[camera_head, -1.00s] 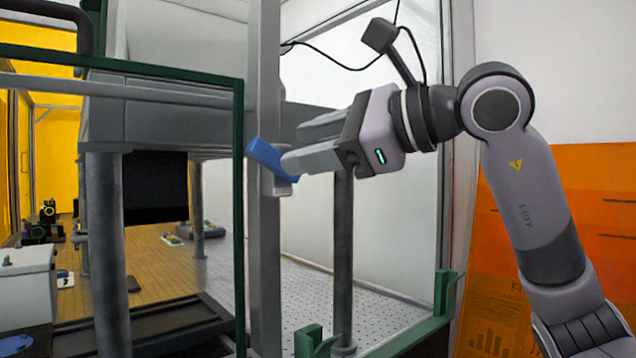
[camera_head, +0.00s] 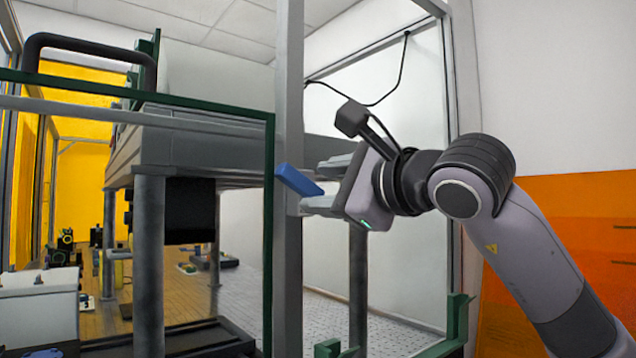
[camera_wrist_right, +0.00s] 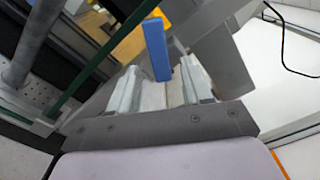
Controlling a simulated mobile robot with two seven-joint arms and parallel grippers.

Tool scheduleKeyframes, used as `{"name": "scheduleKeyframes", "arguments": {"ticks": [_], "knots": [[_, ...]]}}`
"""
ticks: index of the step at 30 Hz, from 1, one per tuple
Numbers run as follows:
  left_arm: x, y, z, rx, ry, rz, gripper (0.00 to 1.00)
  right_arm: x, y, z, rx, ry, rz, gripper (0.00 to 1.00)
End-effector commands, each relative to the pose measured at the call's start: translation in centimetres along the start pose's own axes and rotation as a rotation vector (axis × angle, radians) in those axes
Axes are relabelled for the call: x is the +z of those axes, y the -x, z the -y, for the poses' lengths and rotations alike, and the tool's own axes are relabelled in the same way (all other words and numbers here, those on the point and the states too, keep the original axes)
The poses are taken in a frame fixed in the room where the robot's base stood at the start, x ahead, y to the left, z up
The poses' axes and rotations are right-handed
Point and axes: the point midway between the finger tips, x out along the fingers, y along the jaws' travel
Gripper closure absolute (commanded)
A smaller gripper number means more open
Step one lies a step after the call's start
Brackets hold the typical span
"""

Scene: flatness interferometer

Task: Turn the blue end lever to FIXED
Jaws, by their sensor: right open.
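The blue end lever (camera_head: 297,180) is a flat bar on the grey upright post (camera_head: 289,90), sloping down to the right in the head view. My right gripper (camera_head: 326,184) is at the lever's right end, its fingers pointing left, one above and one below it. In the right wrist view, the lever (camera_wrist_right: 157,49) stands between and just beyond the two open fingertips (camera_wrist_right: 160,80). I cannot tell whether either finger touches it. No FIXED marking is legible. My left gripper is out of view.
A green-edged frame (camera_head: 269,240) stands just left of the post. A grey instrument body on thick legs (camera_head: 149,240) is behind it. A black cable (camera_head: 385,100) hangs at upper right. An orange panel (camera_head: 600,225) is at the right.

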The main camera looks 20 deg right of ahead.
Motion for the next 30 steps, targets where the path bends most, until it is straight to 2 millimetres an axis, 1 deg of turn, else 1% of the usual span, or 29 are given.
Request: {"name": "scheduleKeyframes", "arguments": {"ticks": [1,3,6,15,16,17,18,20,26,30], "knots": [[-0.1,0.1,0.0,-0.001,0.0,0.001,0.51,0.1,-0.7,0.1,0.002,-0.002,0.001,0.51],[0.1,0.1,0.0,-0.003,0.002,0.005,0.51,0.1,-1.5,0.1,0.002,-0.002,0.001,0.51],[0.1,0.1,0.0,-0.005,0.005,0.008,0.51,0.0,-2.2,0.1,0.0,-0.002,0.001,0.51],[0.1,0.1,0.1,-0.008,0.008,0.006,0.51,0.0,-2.5,0.0,0.0,-0.001,0.001,0.51],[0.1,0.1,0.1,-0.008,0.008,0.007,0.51,0.0,-2.5,0.0,0.0,-0.001,0.001,0.58],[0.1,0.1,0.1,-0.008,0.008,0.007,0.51,0.0,-2.5,0.0,0.0,-0.001,0.001,0.67],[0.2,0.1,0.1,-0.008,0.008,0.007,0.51,0.0,-2.4,0.0,0.0,-0.001,0.001,0.8],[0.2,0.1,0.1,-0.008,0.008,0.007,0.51,0.0,-2.4,0.0,0.001,-0.001,0.001,1.0],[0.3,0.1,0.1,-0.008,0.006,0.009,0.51,0.0,-2.4,-0.1,0.0,0.018,0.0,1.0],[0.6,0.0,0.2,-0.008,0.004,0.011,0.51,-0.1,-2.4,-0.2,-0.001,0.13,0.0,1.0]]}}
